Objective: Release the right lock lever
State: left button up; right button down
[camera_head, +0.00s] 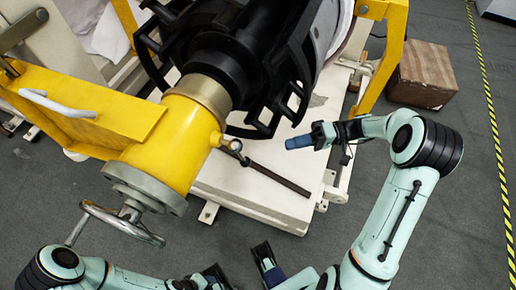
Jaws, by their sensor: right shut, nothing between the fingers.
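A dark lever bar (280,180) extends down and right from a small metal joint (237,147) on the right side of the yellow cylinder (180,140). It appears to be the right lock lever. My right gripper (298,142) is shut and empty, with its blue tip pointing left. In the picture it sits above and right of the bar, with a visible gap between them. My left arm comes in along the bottom left. Dark finger-like parts (240,268) show at the bottom centre, cut by the frame edge, and their opening is unclear.
A metal handwheel (122,224) is at the lower left. A pale handle (57,104) lies on the yellow arm at left. A black machine head (245,60) is above. A white base (250,195) lies below the bar. A brown box (423,75) stands at right.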

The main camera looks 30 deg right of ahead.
jog(key=shift+s, duration=0.1)
jog(key=shift+a, duration=0.1)
pick_arm(q)
jog(key=shift+w+a+f+b, duration=0.2)
jog(key=shift+w+f+b, duration=0.2)
jog(key=shift+f, duration=0.05)
pick_arm(e)
jog(key=x, duration=1)
jog(key=shift+f, duration=0.15)
